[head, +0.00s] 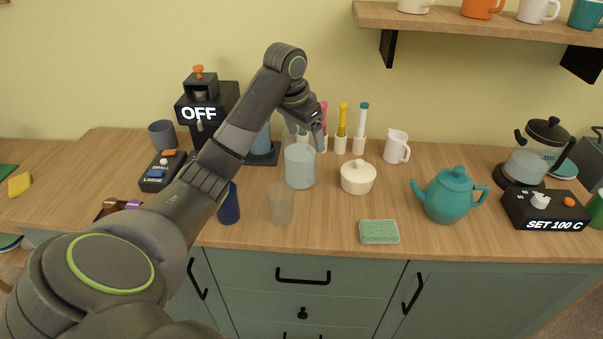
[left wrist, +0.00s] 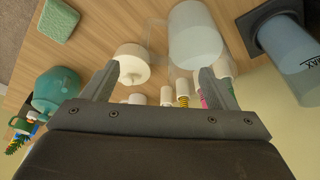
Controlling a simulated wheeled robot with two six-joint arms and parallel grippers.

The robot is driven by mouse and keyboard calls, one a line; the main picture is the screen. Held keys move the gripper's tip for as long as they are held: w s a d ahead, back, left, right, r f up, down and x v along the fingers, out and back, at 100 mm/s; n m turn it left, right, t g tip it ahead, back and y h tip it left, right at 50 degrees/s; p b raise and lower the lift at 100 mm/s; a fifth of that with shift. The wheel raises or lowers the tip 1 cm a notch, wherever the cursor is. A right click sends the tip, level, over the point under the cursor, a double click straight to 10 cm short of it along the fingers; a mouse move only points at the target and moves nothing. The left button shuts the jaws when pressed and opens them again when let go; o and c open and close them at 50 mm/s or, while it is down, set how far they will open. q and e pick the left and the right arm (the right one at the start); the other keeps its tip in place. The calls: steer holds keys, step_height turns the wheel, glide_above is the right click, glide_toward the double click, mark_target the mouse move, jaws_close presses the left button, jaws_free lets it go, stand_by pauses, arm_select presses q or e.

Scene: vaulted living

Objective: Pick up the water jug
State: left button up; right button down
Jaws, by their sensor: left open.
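The water jug (head: 299,168) is a clear vessel with pale bluish water in it, upright on the wooden counter near its middle. It also shows at the top of the left wrist view (left wrist: 195,38), with a faint clear outline to its left. My left gripper (head: 309,127) is at the upper rim of the jug in the head view and partly covers it. In the left wrist view its two fingers (left wrist: 158,82) are spread wide with nothing held between them. I cannot tell whether a finger touches the jug. My right gripper is out of view.
A clear glass (head: 281,203) and a dark blue cup (head: 229,206) stand in front of the jug. A white lidded pot (head: 358,177) is close on its right. Coloured-handled tools (head: 342,128) stand behind. A teal teapot (head: 450,194) and green sponge (head: 379,232) lie further right.

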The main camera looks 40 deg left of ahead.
mark_target(309, 151)
arm_select(q)
steer(key=x, duration=0.9)
steer(key=shift+s+f, duration=0.1)
jaws_close()
stand_by(0.5)
